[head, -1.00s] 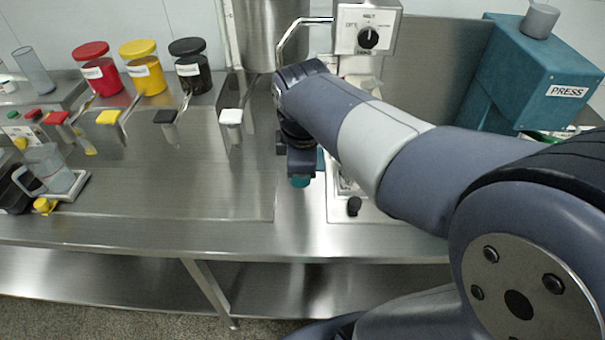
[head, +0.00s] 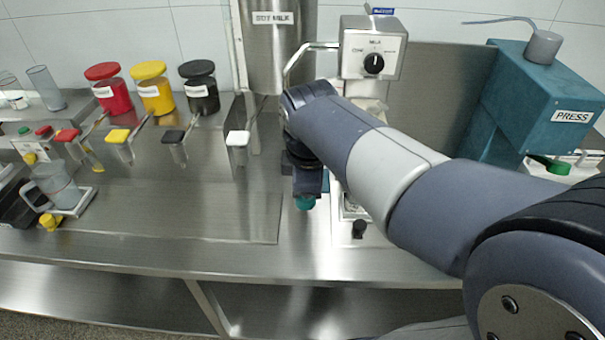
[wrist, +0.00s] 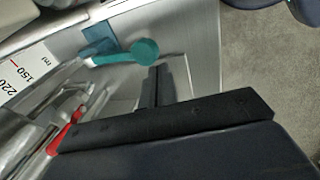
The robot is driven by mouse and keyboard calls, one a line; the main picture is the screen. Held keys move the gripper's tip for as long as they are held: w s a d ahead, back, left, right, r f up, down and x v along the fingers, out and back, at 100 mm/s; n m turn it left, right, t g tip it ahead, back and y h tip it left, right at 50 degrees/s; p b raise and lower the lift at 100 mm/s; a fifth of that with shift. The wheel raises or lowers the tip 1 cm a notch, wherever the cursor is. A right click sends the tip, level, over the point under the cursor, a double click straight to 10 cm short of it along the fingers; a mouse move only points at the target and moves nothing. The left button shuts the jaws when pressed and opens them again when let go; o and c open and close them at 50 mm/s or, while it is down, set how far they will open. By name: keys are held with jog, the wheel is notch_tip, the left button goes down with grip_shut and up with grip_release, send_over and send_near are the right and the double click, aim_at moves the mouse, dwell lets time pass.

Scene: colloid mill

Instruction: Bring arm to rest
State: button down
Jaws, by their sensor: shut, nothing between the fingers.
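My arm reaches from the right across the counter in the head view, with its wrist (head: 307,170) hanging low over the bench beside the mill. In the wrist view my gripper (wrist: 157,72) shows as dark fingers, closed together with nothing between them. A teal round-ended tool (wrist: 145,51) lies just past the fingertips, apart from their grip. A teal block (wrist: 98,38) is beside it. In the head view a teal round part (head: 305,202) shows just below my wrist, which hides most of what is there.
The mill's control box (head: 374,48) and steel hopper (head: 277,60) stand close behind my arm. A teal press (head: 540,95) is at the right. Red, yellow and black lidded jars (head: 153,90) and a jug (head: 57,187) stand left. The front-left counter (head: 180,215) is clear.

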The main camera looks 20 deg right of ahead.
jog(key=x, duration=0.6)
jog(key=shift+w, duration=0.15)
jog(key=shift+d, duration=0.15)
